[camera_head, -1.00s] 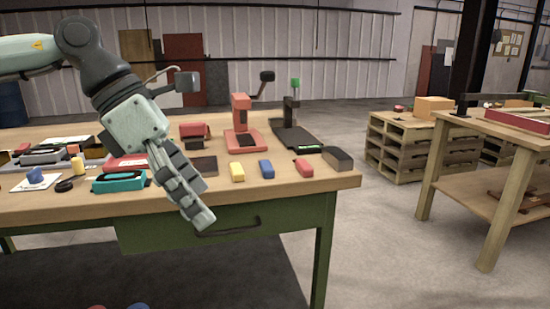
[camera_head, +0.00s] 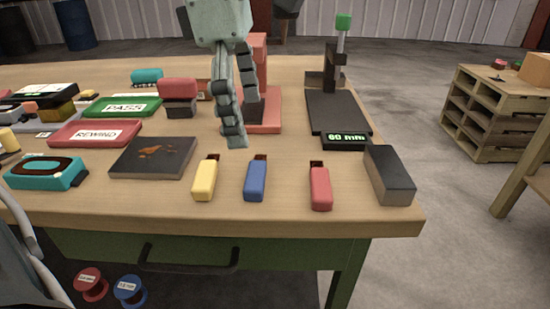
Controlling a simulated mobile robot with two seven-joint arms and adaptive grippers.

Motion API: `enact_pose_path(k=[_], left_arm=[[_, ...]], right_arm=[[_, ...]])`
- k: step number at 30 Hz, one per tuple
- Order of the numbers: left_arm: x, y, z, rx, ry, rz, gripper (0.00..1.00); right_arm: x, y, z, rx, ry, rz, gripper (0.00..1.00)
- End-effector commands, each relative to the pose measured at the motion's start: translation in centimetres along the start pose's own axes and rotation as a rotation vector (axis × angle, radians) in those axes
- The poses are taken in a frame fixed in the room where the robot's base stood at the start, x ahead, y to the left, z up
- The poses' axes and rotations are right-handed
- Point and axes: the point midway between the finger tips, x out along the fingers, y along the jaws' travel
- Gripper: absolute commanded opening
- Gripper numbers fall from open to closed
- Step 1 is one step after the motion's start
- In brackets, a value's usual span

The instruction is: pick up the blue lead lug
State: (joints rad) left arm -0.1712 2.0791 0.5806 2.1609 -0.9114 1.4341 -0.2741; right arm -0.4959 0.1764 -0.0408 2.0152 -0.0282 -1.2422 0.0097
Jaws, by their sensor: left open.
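The blue lead lug (camera_head: 255,180) lies on the wooden workbench near its front edge, with a small dark brown end at the back. A yellow lug (camera_head: 205,181) lies to its left and a red lug (camera_head: 320,188) to its right, both apart from it. My left gripper (camera_head: 233,140) hangs fingers-down above the bench, behind and slightly left of the blue lug. It is empty and not touching the lug. The gap between its fingers is hard to see from this side. My right gripper is not in view.
A dark grey block (camera_head: 388,174) stands right of the red lug. A scale with a green display (camera_head: 346,138) and a red press (camera_head: 262,115) stand behind. The front strip around the lugs is clear.

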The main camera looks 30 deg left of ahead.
Motion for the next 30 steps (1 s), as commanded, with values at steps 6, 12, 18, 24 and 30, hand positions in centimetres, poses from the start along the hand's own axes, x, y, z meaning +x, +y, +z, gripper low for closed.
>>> enact_pose_path(k=[6, 12, 18, 24, 30], left_arm=[[2.5, -0.1, -0.1, 0.001, 0.001, -0.005, 1.0], [5.2, -0.4, -0.1, 0.0, 0.001, -0.007, 1.0], [7.4, -0.4, -0.1, -0.003, -0.002, -0.003, 1.0], [7.5, -0.3, -0.1, -0.003, -0.003, 0.0, 1.0], [7.5, -0.3, -0.1, -0.003, -0.002, -0.001, 0.8]], right_arm=[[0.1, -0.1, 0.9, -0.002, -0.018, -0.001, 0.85], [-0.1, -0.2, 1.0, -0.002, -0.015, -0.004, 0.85], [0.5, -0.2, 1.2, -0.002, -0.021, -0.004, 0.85], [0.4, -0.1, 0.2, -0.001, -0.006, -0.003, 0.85], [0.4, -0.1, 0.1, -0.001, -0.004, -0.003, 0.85]])
